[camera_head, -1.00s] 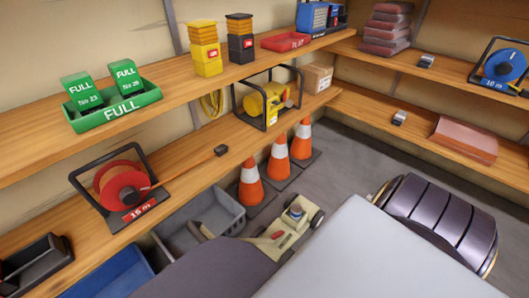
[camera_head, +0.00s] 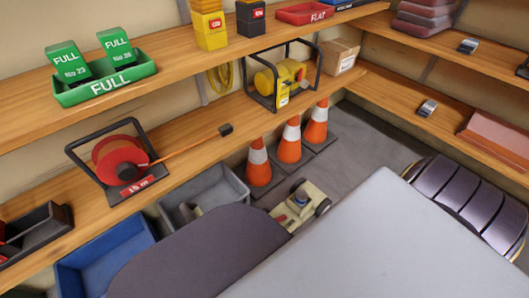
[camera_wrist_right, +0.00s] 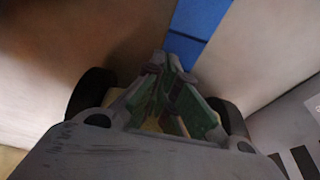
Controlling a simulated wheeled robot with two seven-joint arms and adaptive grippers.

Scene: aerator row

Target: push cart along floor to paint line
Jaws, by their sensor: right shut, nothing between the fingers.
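The cart (camera_head: 298,207) is small and beige with dark wheels. In the head view it stands on the floor in front of the cones, partly covered by my own body parts. In the right wrist view a dark wheel (camera_wrist_right: 92,92) shows on each side of my right gripper (camera_wrist_right: 168,62). That gripper is shut and empty, its fingers close to the cart; I cannot tell whether they touch it. The right gripper is hidden in the head view. My left gripper is in neither view. I cannot identify a paint line; a blue patch (camera_wrist_right: 198,30) tops the wrist view.
Traffic cones (camera_head: 290,140) stand just behind the cart. A grey bin (camera_head: 232,187) and a blue bin (camera_head: 80,268) sit under the left shelf. Loaded wooden shelves (camera_head: 185,150) line both walls. Bare grey floor (camera_head: 380,135) lies right of the cones.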

